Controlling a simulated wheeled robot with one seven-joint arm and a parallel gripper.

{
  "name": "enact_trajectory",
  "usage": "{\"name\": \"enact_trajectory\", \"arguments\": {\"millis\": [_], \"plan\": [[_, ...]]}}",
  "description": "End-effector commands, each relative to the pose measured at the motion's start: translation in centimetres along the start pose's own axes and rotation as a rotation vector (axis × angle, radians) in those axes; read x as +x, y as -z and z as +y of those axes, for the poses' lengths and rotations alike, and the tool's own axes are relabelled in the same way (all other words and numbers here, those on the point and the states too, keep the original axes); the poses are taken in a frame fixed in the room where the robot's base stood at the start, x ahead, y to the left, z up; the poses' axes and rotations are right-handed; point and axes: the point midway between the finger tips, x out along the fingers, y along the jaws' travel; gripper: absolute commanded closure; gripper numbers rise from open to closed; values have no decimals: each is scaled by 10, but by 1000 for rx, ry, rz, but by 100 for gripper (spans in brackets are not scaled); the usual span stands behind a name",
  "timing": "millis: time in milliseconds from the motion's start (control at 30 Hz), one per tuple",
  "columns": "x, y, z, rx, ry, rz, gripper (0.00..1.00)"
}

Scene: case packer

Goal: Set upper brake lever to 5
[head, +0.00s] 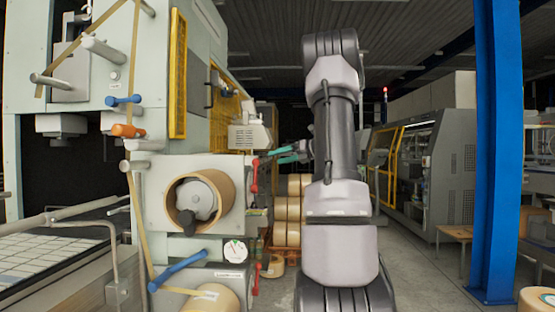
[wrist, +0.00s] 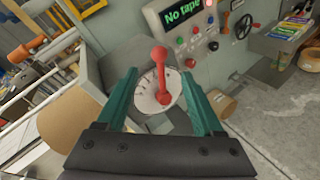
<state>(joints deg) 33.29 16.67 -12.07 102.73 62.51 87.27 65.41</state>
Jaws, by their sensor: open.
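The upper brake lever (head: 255,175) is red and sits on the right side of the machine's upper reel unit in the head view. In the wrist view the red lever (wrist: 160,68) has a round knob and points up the picture from its pivot. A white scale dial (wrist: 147,100) lies behind it; its marks are too small to read. My gripper (head: 270,155) has teal fingers and is just right of the lever in the head view. In the wrist view my gripper (wrist: 157,78) is open, with one finger on each side of the lever and visible gaps.
A lower red lever (head: 257,277) sits below, beside a pressure gauge (head: 236,250). A tape reel (head: 228,190) is left of the upper lever. A panel reading "No tape" (wrist: 183,17) stands beyond. A blue post (head: 497,150) is at right. Grey floor (head: 430,275) is clear between.

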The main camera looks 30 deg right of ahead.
Motion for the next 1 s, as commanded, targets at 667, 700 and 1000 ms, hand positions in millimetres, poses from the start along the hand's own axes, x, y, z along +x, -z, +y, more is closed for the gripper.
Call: {"name": "enact_trajectory", "arguments": {"millis": [667,700,1000], "plan": [[-14,95,69,911,-74,-497,100],[-17,99,69,939,-73,-517,100],[8,88,64,969,-72,-536,100]]}}
